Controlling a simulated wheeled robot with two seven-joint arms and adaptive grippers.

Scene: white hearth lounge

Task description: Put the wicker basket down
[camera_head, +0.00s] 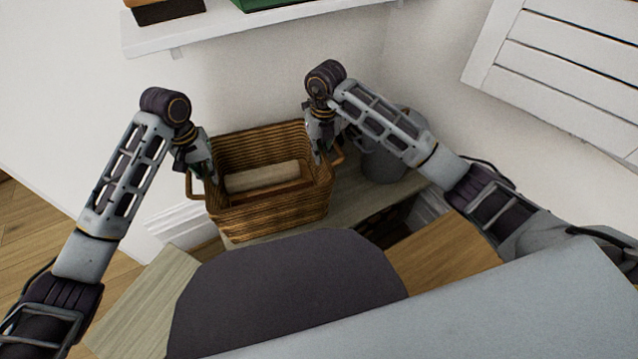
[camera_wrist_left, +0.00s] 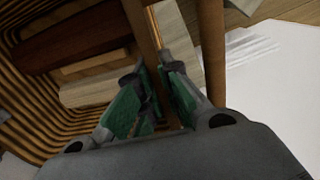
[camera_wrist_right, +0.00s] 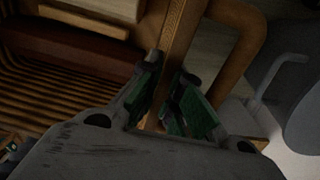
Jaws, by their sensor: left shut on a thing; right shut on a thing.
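The wicker basket (camera_head: 270,217) is brown and woven, with a looped handle at each side. It stands level between my two grippers in the head view, over a pale wooden surface; I cannot tell whether it touches it. Blocks or books (camera_head: 262,178) lie inside it. My left gripper (camera_head: 203,180) is at the basket's left side, and in the left wrist view its green-padded fingers (camera_wrist_left: 160,95) are shut on the basket's edge by the handle. My right gripper (camera_head: 325,152) is at the right side, and in the right wrist view its fingers (camera_wrist_right: 170,100) are shut on the rim.
A grey pot or can (camera_head: 385,160) stands right of the basket, behind my right arm. The pale wooden surface (camera_head: 350,205) runs beneath them. A white shelf (camera_head: 250,22) with objects juts from the wall above. White slatted panels (camera_head: 560,75) are at upper right.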

